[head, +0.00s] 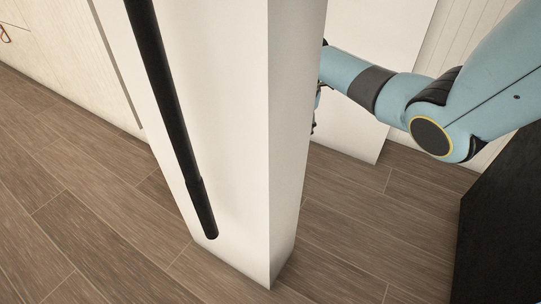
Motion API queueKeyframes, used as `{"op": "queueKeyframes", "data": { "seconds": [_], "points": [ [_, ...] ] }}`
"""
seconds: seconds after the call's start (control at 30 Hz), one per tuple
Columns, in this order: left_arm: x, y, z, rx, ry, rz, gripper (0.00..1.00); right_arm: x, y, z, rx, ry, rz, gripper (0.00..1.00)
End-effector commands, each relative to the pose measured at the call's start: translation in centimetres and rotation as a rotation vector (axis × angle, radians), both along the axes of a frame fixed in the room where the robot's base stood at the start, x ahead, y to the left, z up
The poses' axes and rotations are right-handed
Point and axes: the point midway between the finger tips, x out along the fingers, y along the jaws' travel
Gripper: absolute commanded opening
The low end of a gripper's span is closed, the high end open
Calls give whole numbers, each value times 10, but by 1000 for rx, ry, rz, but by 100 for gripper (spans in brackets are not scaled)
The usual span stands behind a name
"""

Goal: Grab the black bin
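A large black flat-sided object (503,235) stands at the lower right edge of the head view, cut off by the frame. I cannot tell whether it is the black bin. My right arm comes in from the right and reaches behind the white post. Only a small dark part of my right gripper (316,103) shows at the post's edge, so its fingers are hidden. The black object is below and to the right of that arm, apart from the gripper. My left gripper is not in view.
A broad white post (235,110) fills the middle and hides what is behind it. A thin black pole (172,110) hangs in front of it. A white panel (375,35) is behind my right arm. Wooden floor (80,190) is clear at left and lower right.

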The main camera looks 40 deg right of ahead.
Motion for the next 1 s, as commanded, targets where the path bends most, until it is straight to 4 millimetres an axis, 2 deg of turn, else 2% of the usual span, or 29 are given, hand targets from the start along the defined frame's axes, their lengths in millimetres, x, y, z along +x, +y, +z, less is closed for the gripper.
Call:
{"op": "queueKeyframes", "data": {
  "seconds": [0.07, 0.3, 1.0],
  "points": [
    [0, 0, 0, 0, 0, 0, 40, 0, 0, 0, 0, 0, 0, 29],
    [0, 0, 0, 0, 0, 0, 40, 0, 0, 0, 0, 0, 0, 0],
    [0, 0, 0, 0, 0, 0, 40, 2, 0, 4, -1, -7, 1, 0]
  ]
}}
